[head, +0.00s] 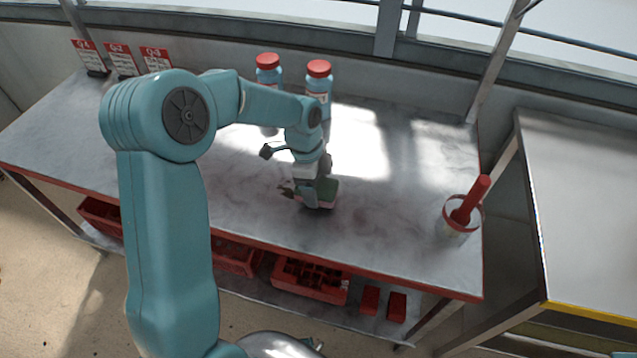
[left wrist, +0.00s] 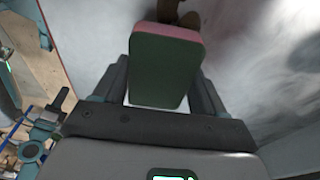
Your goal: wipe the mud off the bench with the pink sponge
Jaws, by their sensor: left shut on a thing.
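The pink sponge (head: 327,190), with a green upper face, is at the middle of the bench (head: 420,250), near its front edge. My left gripper (head: 308,192) is shut on it from above. In the left wrist view the sponge (left wrist: 165,68) sits between the jaws, green face to the camera and a pink edge at the far end. It looks to be at or just above the bench surface; contact cannot be told. Faint grey-brown smears (head: 385,215), perhaps mud, show on the bench to the right of the sponge. My right gripper is not in view.
Two red-capped blue bottles (head: 318,82) stand at the back. A pot (head: 462,215) holding a red-handled tool stands at the right end. Red-and-white cards (head: 120,60) stand at the back left. Red crates (head: 310,280) sit below. The bench's right half is mostly clear.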

